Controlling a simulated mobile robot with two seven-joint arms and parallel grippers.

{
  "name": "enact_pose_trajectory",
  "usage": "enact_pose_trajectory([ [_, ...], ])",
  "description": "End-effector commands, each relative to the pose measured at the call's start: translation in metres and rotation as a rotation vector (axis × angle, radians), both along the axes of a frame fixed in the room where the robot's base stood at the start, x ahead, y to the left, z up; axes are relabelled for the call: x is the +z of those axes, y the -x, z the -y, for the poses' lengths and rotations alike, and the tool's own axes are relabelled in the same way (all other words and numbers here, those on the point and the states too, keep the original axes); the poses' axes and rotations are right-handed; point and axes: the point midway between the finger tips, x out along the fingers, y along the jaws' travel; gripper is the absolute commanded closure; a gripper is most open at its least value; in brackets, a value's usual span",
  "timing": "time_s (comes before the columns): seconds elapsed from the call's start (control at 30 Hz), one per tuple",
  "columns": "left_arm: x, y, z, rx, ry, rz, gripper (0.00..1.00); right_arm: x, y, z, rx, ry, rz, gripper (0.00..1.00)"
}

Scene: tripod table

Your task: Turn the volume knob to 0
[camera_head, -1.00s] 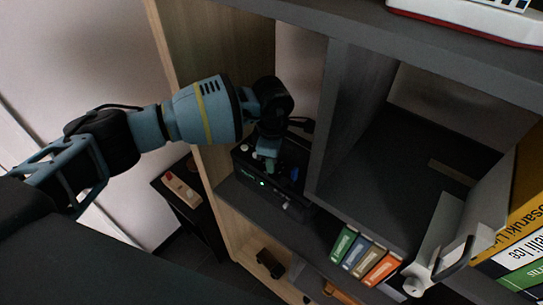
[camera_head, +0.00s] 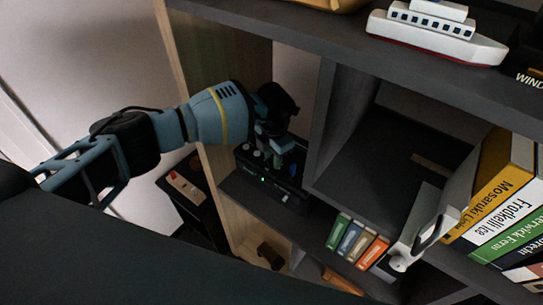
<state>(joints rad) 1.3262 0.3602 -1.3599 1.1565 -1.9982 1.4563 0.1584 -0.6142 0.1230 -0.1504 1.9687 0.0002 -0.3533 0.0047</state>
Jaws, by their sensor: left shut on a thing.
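A black box-shaped device (camera_head: 266,181) with a small lit green light and pale knobs on top stands on a dark shelf at the middle left. A pale knob (camera_head: 257,153) shows just left of my gripper. My left gripper (camera_head: 277,146) reaches down onto the top of the device. It is shut on a knob there, which its fingers mostly hide. I cannot read any volume marking or the knob's setting. My right gripper is not in view.
A vertical dark divider (camera_head: 335,120) stands close to the right of my left gripper. A toy ship (camera_head: 437,36) sits on the upper shelf. Small colored books (camera_head: 356,241) and larger books (camera_head: 495,190) stand at right. A low dark box (camera_head: 187,188) is at left.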

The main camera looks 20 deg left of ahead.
Motion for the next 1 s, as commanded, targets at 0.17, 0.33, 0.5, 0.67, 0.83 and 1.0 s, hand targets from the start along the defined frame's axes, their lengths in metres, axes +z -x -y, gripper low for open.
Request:
enact_pose_trajectory([
  [0.17, 0.0030, -0.0009, -0.0008, 0.079, -0.001, 0.004, 0.94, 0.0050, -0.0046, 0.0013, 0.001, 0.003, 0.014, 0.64],
  [0.33, 0.0021, -0.0010, -0.0007, 0.118, -0.001, 0.003, 0.94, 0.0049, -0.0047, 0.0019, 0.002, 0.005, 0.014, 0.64],
  [0.5, 0.0015, -0.0009, -0.0006, 0.133, -0.001, 0.002, 0.94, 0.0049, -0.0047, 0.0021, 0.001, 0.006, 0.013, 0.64],
  [0.67, 0.0012, -0.0009, -0.0005, 0.134, -0.001, 0.002, 0.94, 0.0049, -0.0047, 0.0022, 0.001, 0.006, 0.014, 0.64],
  [0.83, 0.0012, -0.0009, -0.0005, 0.133, 0.000, 0.002, 0.94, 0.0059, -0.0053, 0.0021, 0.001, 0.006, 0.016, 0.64],
  [1.0, 0.0009, -0.0007, -0.0004, 0.132, -0.001, 0.001, 0.50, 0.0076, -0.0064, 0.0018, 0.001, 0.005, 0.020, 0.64],
])
